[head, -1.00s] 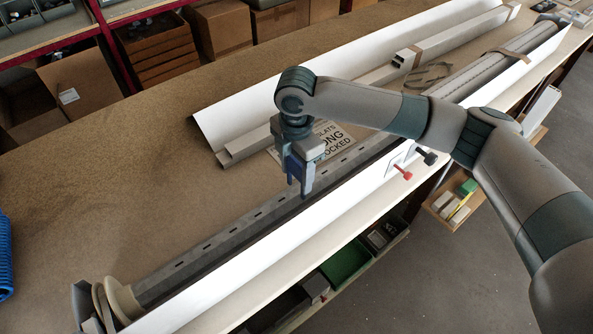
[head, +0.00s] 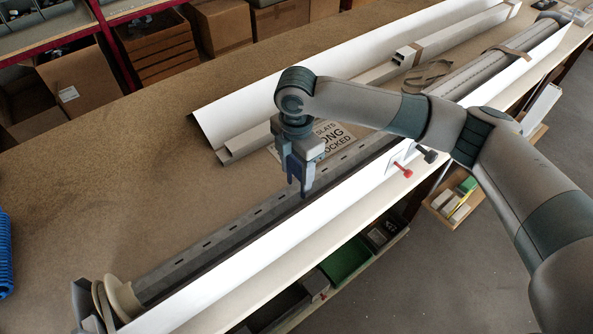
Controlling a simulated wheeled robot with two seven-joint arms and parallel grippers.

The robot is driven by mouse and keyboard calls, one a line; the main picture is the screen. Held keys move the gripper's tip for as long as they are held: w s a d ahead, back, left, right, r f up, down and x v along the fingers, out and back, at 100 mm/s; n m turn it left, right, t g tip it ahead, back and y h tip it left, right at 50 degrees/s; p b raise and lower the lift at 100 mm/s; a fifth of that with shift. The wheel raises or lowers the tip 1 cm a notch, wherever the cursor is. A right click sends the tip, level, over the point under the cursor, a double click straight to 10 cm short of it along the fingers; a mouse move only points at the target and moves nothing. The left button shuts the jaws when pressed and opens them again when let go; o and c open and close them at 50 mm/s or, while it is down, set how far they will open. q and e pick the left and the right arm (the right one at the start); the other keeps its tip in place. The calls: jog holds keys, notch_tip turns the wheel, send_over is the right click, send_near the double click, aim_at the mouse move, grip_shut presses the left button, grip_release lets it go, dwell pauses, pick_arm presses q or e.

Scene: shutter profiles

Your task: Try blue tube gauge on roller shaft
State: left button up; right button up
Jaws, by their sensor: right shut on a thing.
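The roller shaft (head: 225,239) is a long grey slotted bar running from the lower left towards the upper right, with a cream disc (head: 122,298) at its near end. My right gripper (head: 302,190) points down over the middle of the shaft, beside the white strip. It is shut on a small blue piece (head: 298,168), apparently the blue tube gauge, mostly hidden by the fingers. I cannot tell whether the piece touches the shaft. My left gripper is not in view.
A white strip (head: 250,258) runs along the shaft's front side. Red and black knobs (head: 403,170) stand by it. A sign (head: 332,137) and grey profiles (head: 385,75) lie behind. A blue coil (head: 4,255) is at the left edge.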

jog(key=shift+r, duration=0.2)
dwell(0.3)
jog(key=shift+r+p, duration=1.4)
jog(key=shift+p, duration=0.1)
jog(key=shift+r+p, duration=0.65)
jog(key=shift+r, duration=0.75)
